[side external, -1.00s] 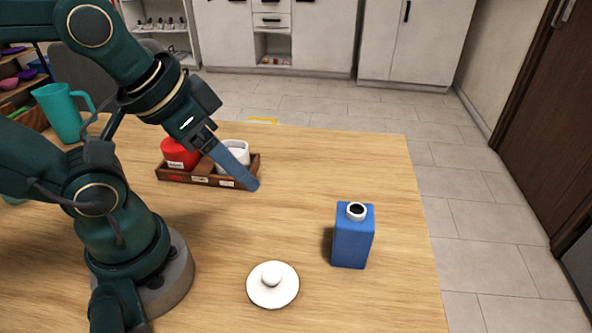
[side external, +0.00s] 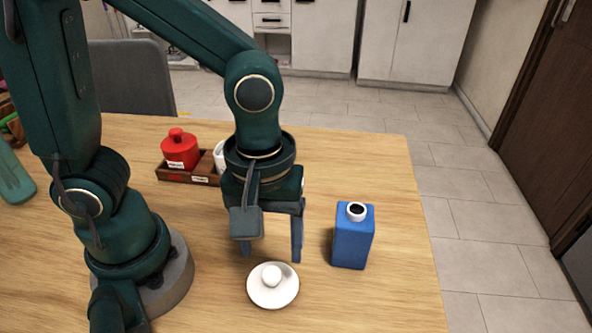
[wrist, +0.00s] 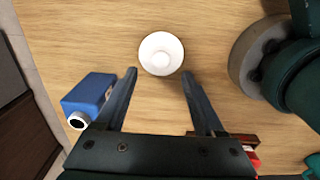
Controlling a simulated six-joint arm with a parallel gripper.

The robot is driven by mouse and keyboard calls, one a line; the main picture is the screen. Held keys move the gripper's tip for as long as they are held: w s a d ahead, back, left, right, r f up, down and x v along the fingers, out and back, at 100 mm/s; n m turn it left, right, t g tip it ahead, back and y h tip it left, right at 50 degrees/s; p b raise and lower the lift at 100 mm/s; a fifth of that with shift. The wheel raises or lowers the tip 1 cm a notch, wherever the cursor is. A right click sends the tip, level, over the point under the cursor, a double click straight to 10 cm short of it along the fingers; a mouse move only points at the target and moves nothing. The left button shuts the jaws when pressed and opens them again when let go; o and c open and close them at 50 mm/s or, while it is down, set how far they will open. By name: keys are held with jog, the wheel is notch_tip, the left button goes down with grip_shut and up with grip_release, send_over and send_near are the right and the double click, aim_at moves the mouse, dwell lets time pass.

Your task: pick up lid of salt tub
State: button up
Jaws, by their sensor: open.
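The white round lid (side external: 261,291) with a ball knob lies on the table near the front. It also shows in the wrist view (wrist: 161,53), just beyond and between the fingertips. My gripper (side external: 271,255) is open and empty, pointing down above and slightly behind the lid. In the wrist view its two fingers (wrist: 158,72) stand apart on either side of the lid's line. The white tub (side external: 219,157) in the wooden tray is mostly hidden behind my arm; its label cannot be read here.
A blue bottle (side external: 352,237) with a white neck stands upright just right of my gripper. A red lidded tub (side external: 180,149) sits in the wooden tray (side external: 172,176) behind. A teal jug (side external: 14,177) is at the left.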

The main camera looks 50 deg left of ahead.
aim_at(272, 272)
jog(key=shift+s+f, duration=0.1)
jog(key=shift+f, duration=2.55)
grip_shut()
